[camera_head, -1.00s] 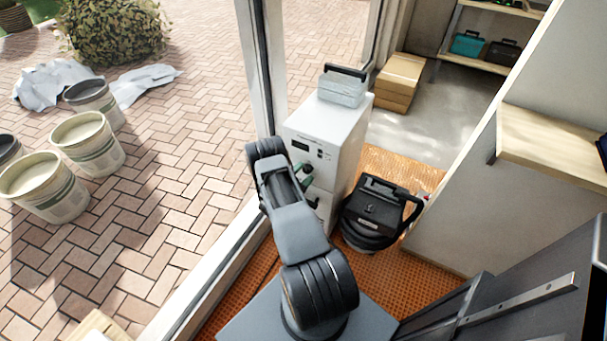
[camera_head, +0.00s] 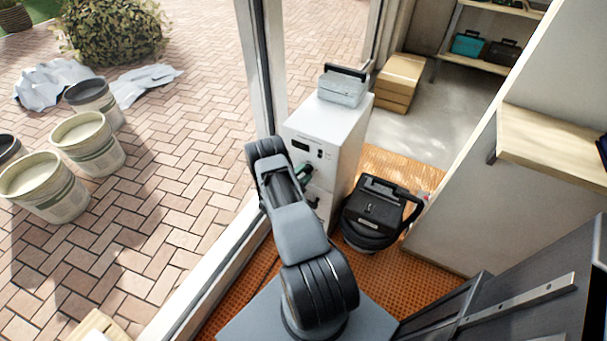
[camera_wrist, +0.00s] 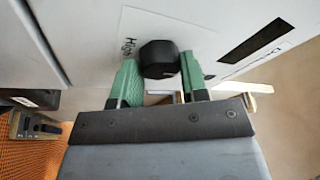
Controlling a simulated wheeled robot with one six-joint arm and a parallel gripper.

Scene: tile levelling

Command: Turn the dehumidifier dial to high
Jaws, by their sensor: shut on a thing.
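The dehumidifier (camera_head: 343,135) is a white upright cabinet with a dark display and small controls on its front. Its black dial (camera_wrist: 158,58) is between the green fingers of my gripper (camera_wrist: 158,75) in the wrist view. My gripper is shut on the dial, one finger on each side. A "High" label (camera_wrist: 127,47) is printed on the panel just left of the dial, turned sideways in this view. In the head view my gripper (camera_head: 304,173) is at the cabinet's front, and the dial cannot be made out clearly. The dial's pointer mark is not visible.
A grey case (camera_head: 342,88) sits on top of the dehumidifier. A black vacuum-like machine (camera_head: 378,212) stands close to its right on the orange floor. A window frame (camera_head: 262,70) runs close on the left. Cardboard boxes (camera_head: 400,82) stand behind.

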